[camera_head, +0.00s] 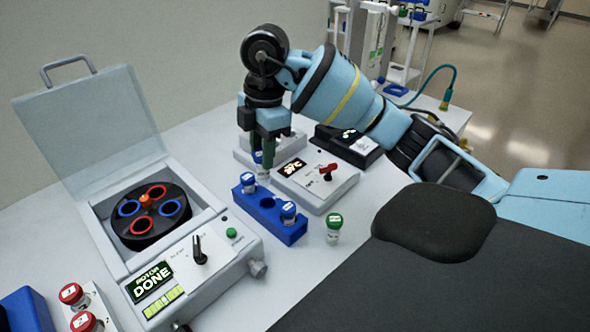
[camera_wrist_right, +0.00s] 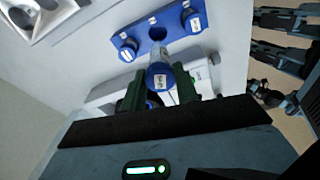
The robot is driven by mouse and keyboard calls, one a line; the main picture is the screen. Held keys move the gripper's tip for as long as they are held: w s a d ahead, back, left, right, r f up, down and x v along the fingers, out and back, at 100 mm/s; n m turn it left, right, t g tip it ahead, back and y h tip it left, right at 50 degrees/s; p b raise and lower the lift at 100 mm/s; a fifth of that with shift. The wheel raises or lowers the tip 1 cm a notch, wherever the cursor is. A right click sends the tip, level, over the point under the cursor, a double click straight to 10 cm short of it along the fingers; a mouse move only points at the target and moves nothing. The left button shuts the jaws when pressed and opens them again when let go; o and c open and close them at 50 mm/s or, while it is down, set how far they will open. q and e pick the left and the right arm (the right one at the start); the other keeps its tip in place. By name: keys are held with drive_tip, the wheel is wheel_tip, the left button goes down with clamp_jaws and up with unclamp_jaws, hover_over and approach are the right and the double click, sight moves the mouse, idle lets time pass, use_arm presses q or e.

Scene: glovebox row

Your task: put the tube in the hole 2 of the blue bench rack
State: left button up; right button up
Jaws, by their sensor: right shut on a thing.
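My right gripper (camera_head: 263,148) is shut on a blue-capped clear tube (camera_head: 263,173). In the right wrist view the tube's labelled cap (camera_wrist_right: 161,77) sits between the fingers, with its body pointing toward the rack. The blue bench rack (camera_head: 284,233) is just below and in front of the gripper in the head view. It holds a blue-capped tube at its left end (camera_head: 248,182) and another at its right end (camera_head: 288,211). The hole between them (camera_head: 267,202) is empty; it also shows in the right wrist view (camera_wrist_right: 157,33). The held tube appears apart from the rack. My left gripper is not in view.
An open centrifuge (camera_head: 205,283) reading DONE stands at left, its rotor (camera_head: 147,217) visible. A grey block with a red switch (camera_head: 328,190) stands close behind the rack. A green-capped tube (camera_head: 334,230) stands right of the rack. Red-capped tubes (camera_head: 72,294) are at front left.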

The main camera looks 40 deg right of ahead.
drive_tip(key=shift+s+d+f, duration=0.1)
drive_tip(key=shift+d, duration=0.05)
wheel_tip(320, 180, down, 6)
drive_tip(key=shift+r+b, duration=0.25)
drive_tip(key=shift+b, duration=0.05)
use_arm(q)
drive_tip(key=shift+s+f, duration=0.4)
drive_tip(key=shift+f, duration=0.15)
use_arm(e)
drive_tip(key=shift+f, duration=2.2)
drive_tip(key=shift+f, duration=0.15)
drive_tip(key=o, duration=1)
drive_tip(key=shift+c, duration=0.2)
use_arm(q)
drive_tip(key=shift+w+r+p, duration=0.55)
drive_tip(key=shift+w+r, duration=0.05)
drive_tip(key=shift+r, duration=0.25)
use_arm(e)
wheel_tip(320, 180, up, 12)
drive_tip(key=d, duration=0.1)
drive_tip(key=shift+d, duration=0.2)
